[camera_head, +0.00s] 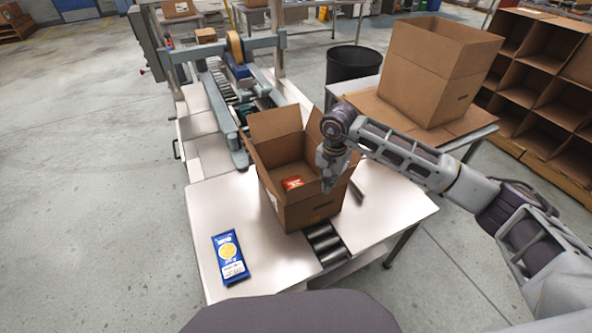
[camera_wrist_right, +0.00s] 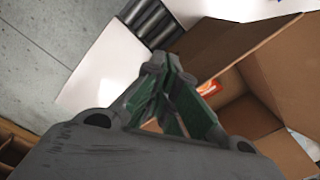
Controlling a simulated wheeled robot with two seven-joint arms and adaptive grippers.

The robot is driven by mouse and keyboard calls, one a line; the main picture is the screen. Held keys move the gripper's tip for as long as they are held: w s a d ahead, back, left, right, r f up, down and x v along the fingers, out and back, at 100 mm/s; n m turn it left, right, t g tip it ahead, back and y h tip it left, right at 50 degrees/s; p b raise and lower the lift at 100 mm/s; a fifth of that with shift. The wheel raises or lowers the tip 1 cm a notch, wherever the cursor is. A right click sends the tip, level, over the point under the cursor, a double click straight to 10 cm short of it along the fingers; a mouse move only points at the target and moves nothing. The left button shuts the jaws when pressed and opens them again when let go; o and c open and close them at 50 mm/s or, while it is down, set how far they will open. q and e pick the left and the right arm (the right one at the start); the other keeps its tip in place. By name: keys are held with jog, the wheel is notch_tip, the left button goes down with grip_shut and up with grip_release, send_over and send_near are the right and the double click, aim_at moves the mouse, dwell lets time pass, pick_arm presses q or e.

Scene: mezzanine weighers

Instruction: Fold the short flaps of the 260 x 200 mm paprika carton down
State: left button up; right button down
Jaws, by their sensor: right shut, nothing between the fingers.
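The open brown paprika carton (camera_head: 310,211) stands on the packing table in the head view, with a red packet (camera_head: 292,183) inside. A back flap (camera_head: 275,123) stands up. My right gripper (camera_head: 327,184) is shut and empty, over the carton's right side. In the right wrist view its green-lined fingers (camera_wrist_right: 158,66) come together beside a brown flap (camera_wrist_right: 215,45). I cannot tell whether they touch it. The red packet (camera_wrist_right: 209,88) shows partly behind the fingers. The arm hides part of the carton's right side. My left gripper is not in view.
A blue and yellow packet (camera_head: 230,256) lies on the white table (camera_head: 212,212) at front left. Rollers (camera_head: 326,243) run under the carton's front. A taping machine (camera_head: 238,75) stands behind. A larger open carton (camera_head: 427,83) and a black bin (camera_head: 352,64) are at back right.

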jog(key=shift+w+a+f+b, duration=0.15)
jog(key=shift+w+a+b, duration=0.15)
jog(key=shift+w, duration=0.4)
jog(key=shift+w+a+r+b, duration=0.1)
jog(key=shift+w+a+b, duration=0.25)
jog(key=shift+w, duration=0.55)
jog(key=shift+w+a+r+b, duration=0.2)
jog(key=shift+w+b, duration=0.25)
jog(key=shift+w, duration=0.4)
jog(key=shift+w+a+r+b, duration=0.1)
jog(key=shift+w+a+b, duration=0.3)
jog(key=shift+w, duration=0.5)
jog(key=shift+d, duration=0.1)
jog(key=shift+w+a+f+b, duration=0.3)
jog(key=shift+w+b, duration=0.2)
jog(key=shift+w, duration=0.2)
jog(key=shift+w+a+f+b, duration=0.25)
jog(key=shift+w+b, duration=0.25)
jog(key=shift+w, duration=0.15)
jog(key=shift+w+a+f+b, duration=0.2)
jog(key=shift+w+f+b, duration=0.1)
jog(key=shift+w+b, duration=0.3)
jog(key=shift+w, duration=0.1)
